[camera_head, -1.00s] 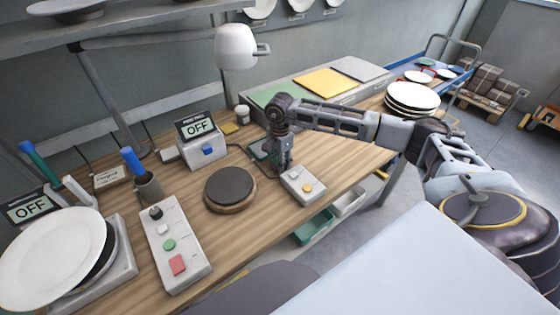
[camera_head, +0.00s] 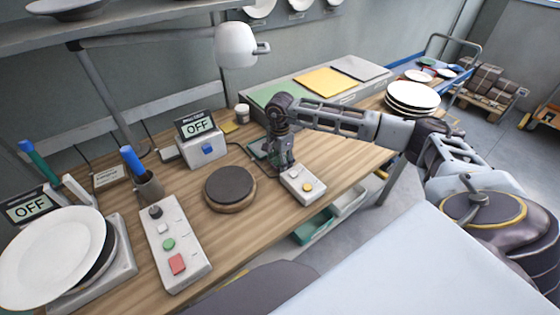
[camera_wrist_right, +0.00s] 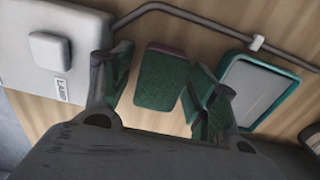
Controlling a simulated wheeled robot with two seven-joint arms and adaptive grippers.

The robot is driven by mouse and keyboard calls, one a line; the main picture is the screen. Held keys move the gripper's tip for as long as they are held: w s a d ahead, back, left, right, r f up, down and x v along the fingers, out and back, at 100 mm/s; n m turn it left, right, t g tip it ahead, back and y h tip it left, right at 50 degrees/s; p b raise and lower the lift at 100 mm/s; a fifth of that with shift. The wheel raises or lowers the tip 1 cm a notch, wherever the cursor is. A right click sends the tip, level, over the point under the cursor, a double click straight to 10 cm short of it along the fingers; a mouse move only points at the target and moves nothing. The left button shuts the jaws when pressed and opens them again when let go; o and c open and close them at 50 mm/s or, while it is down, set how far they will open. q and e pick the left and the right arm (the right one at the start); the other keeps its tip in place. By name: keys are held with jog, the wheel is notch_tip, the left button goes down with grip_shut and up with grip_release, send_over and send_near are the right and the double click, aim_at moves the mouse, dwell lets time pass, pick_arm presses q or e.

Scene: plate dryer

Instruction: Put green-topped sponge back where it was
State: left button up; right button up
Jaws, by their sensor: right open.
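The green-topped sponge (camera_wrist_right: 162,80) lies on the wooden table in the right wrist view, dark green on top with a dull red edge. My right gripper (camera_wrist_right: 160,88) is open, with one finger on each side of the sponge and no clear grip on it. In the head view my right gripper (camera_head: 281,160) points down at the table and hides the sponge. A teal-rimmed tray (camera_wrist_right: 288,100) with a grey inside lies right of the sponge in the wrist view; it shows partly behind the gripper in the head view (camera_head: 257,149). My left gripper is out of view.
A white switch box labelled LAMP (camera_wrist_right: 45,50) stands beside the gripper, also in the head view (camera_head: 294,188). A cable (camera_wrist_right: 215,18) runs past the tray. A round dark pad (camera_head: 230,186), an OFF display (camera_head: 195,125) and a button panel (camera_head: 172,245) stand farther left.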

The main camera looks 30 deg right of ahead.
jog(key=shift+r, duration=0.7)
notch_tip(320, 180, up, 6)
jog(key=shift+f, duration=0.1)
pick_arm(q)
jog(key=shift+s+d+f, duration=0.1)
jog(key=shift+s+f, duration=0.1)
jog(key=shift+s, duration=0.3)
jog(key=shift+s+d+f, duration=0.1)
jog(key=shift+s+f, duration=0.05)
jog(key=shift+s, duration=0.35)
pick_arm(e)
jog(key=shift+r, duration=2.55)
